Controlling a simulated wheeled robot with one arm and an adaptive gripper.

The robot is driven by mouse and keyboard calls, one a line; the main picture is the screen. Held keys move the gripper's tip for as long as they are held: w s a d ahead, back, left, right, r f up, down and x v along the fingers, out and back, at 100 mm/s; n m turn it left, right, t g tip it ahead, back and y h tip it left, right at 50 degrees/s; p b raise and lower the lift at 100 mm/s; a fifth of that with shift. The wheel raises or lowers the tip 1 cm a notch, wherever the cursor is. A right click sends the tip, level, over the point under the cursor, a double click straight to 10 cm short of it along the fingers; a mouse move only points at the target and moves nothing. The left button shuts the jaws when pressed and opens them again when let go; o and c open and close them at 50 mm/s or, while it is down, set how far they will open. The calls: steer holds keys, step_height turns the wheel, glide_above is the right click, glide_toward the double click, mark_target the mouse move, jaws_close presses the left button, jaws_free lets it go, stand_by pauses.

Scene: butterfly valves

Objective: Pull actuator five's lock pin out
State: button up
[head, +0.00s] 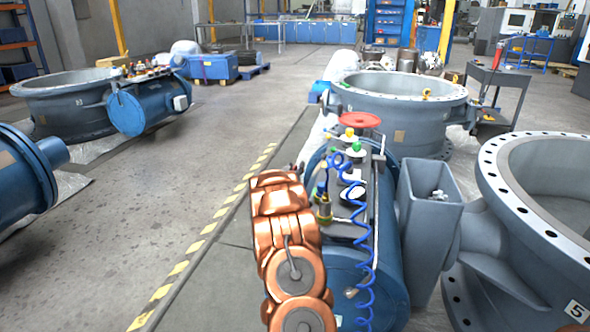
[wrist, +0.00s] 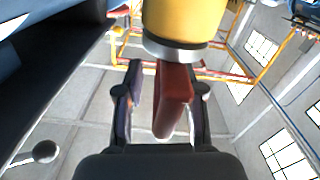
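Actuator five (head: 390,250) is the blue cylinder in the middle of the head view, joined to the grey valve body (head: 545,255) whose plate reads 5. In the wrist view, a red tapered piece (wrist: 172,95) hangs below a yellow cylinder (wrist: 185,22) with a silver collar. I cannot tell surely whether this red piece is the lock pin. My gripper (wrist: 164,77) has one finger on each side of it, with a gap at the left finger; the right finger is close or touching. My gripper is hidden in the head view behind my copper arm.
A red handwheel (head: 360,119), a coiled blue hose (head: 362,225) and small fittings crowd the actuator's top. A grey box-shaped bracket (head: 429,215) stands at its right. Another valve (head: 400,105) is behind. Open floor (head: 130,225) lies left of the yellow-striped line.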

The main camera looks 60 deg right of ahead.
steer(key=c, duration=0.7)
jaws_close()
